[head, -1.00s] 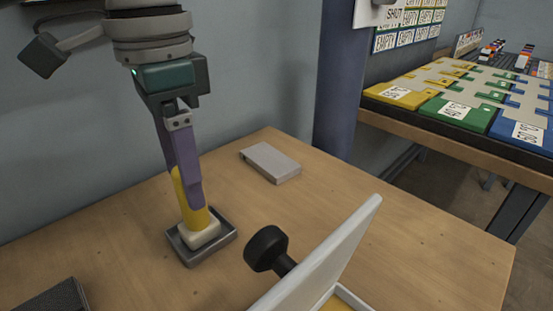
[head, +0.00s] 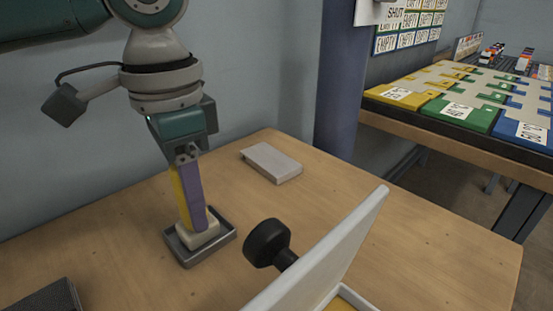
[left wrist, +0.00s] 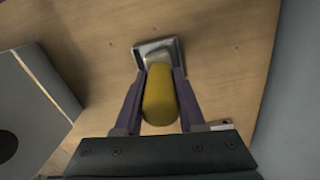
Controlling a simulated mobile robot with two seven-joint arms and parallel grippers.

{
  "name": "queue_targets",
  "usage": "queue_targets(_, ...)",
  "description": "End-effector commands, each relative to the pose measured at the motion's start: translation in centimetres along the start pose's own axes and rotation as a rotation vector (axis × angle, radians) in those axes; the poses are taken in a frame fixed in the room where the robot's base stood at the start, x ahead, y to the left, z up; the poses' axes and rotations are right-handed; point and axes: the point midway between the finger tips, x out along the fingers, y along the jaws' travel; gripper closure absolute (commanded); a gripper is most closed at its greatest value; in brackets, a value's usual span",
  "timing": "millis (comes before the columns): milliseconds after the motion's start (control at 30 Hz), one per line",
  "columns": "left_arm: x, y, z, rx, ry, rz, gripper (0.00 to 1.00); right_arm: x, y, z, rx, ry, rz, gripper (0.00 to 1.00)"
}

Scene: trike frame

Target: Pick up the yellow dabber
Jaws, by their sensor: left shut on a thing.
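The yellow dabber (head: 180,196) has a yellow handle and a pale foot, and it stands upright in a small grey metal tray (head: 187,260) on the wooden table. My left gripper (head: 197,222) comes down from above, with its purple fingers shut around the handle. The fingers hide most of the handle in the head view. In the left wrist view the yellow handle (left wrist: 160,97) lies between the two fingers, with the tray (left wrist: 172,47) beyond it. My right gripper is not in view.
A white open lid (head: 325,250) with a black knob (head: 267,243) stands at the front right, with yellow below it. A flat grey block (head: 271,163) lies at the back. A dark block (head: 47,299) sits front left. A second table with coloured boards (head: 465,110) stands right.

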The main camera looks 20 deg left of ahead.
Motion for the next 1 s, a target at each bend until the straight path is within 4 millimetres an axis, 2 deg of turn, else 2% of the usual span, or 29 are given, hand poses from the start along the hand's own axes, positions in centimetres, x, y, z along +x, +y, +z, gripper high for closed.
queue_targets(33,0.0,0.0,0.0,0.000,0.000,0.000,0.77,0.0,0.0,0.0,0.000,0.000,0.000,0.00)
queue_targets(233,0.0,0.0,0.0,0.000,0.000,0.000,1.00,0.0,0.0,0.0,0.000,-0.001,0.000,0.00)
queue_targets(733,-0.6,0.0,0.0,0.000,0.002,0.000,1.00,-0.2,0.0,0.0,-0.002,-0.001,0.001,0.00)
queue_targets(867,-2.0,0.0,0.0,0.000,0.001,0.000,1.00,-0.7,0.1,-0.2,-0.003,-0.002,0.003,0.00)
queue_targets(1000,-4.7,-0.1,-0.1,-0.001,0.005,-0.001,1.00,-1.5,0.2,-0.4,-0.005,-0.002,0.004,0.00)
